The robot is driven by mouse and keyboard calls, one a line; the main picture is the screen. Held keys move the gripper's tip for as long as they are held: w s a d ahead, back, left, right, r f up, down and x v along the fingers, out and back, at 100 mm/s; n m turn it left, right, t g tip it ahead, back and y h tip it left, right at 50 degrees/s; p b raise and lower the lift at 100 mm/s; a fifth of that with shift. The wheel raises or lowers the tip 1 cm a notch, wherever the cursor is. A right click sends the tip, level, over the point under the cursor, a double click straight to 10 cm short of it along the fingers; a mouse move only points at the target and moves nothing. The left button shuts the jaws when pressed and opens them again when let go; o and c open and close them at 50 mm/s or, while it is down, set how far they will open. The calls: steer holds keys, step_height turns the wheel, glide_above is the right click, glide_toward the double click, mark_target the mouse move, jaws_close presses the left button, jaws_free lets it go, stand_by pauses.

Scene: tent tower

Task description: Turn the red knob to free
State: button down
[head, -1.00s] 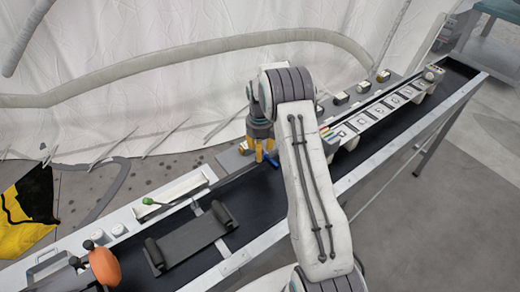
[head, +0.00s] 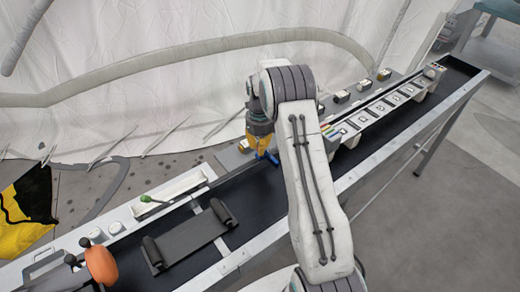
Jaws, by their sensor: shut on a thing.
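My gripper (head: 261,150) has yellow fingers and points down at the back edge of the dark conveyor, left of my white arm. Its fingers are drawn together on a small blue piece (head: 272,159) at their tips. The full shape of the blue piece and what lies behind the fingers are hidden. I cannot make out a red knob for certain. A rounded orange thing (head: 102,266) sits at the lower left of the conveyor, far from my gripper.
The long dark conveyor (head: 180,210) has pale metal side rails. A row of square panels (head: 380,110) stands on its right part. A grey plate with rollers (head: 190,243) and a tray with a green-tipped stick (head: 146,199) are at the left. White tent cloth (head: 130,60) hangs behind.

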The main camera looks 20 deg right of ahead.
steer(key=shift+f, duration=0.1)
steer(key=c, duration=1.1)
jaws_free()
step_height(320, 180, up, 12)
